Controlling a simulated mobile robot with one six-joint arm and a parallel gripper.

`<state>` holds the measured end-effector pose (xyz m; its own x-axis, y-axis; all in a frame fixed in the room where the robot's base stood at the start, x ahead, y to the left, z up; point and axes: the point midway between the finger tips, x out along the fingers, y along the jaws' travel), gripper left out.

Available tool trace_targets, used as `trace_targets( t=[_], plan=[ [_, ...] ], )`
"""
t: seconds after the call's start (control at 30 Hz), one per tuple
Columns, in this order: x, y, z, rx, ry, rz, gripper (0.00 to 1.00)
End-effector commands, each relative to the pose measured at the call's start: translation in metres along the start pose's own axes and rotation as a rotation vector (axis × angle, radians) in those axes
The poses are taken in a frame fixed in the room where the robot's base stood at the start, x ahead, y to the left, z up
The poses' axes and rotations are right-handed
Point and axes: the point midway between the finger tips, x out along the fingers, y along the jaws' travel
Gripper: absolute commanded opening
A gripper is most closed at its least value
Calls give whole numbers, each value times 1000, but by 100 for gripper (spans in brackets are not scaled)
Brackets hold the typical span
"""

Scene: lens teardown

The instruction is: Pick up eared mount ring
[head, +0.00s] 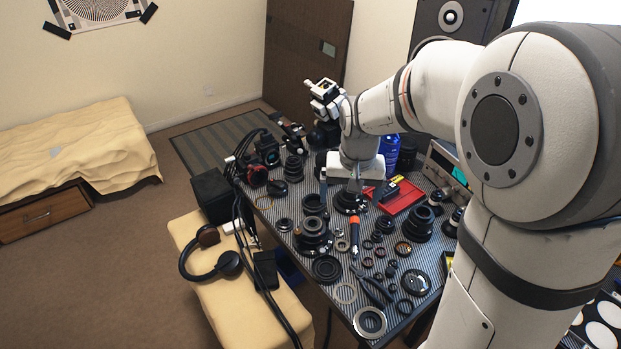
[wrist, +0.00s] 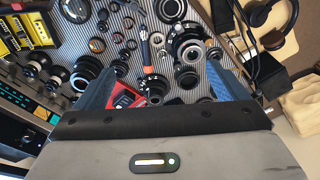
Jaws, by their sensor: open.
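My gripper (head: 351,192) is open, pointing down over the back middle of the striped table. Its two fingers show at the left and right in the wrist view (wrist: 160,84), wide apart with nothing held. A dark round ring-like part (head: 350,204) lies under and between the fingers; it also shows in the wrist view (wrist: 153,88), partly cut off by my gripper's body. It looks like the eared mount ring, but its ears are too small to tell. I cannot tell the exact height of the fingers above it.
A red tray (head: 405,198) lies close on the right. An orange-handled screwdriver (head: 354,232) lies just in front. Stacked lens parts (head: 313,236), several loose rings and a pale ring (head: 370,322) crowd the table. Cameras (head: 267,152) stand at the back left. Little bare table shows.

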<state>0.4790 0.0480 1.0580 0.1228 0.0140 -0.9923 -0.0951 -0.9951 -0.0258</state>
Motion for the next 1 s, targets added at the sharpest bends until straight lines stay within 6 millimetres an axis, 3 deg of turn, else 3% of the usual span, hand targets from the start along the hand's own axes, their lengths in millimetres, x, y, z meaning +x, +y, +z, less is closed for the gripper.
trace_targets(
  t=[0.03, 0.2, 0.4, 0.6, 1.0],
  plan=[
    [18, -10, -16, 8, -23, 4, 97],
    [74, -40, -58, 43, -68, 13, 98],
    [132, -66, -85, 75, -105, 25, 98],
    [159, -76, -93, 91, -120, 31, 98],
    [203, -79, -88, 93, -124, 33, 98]
  ],
)
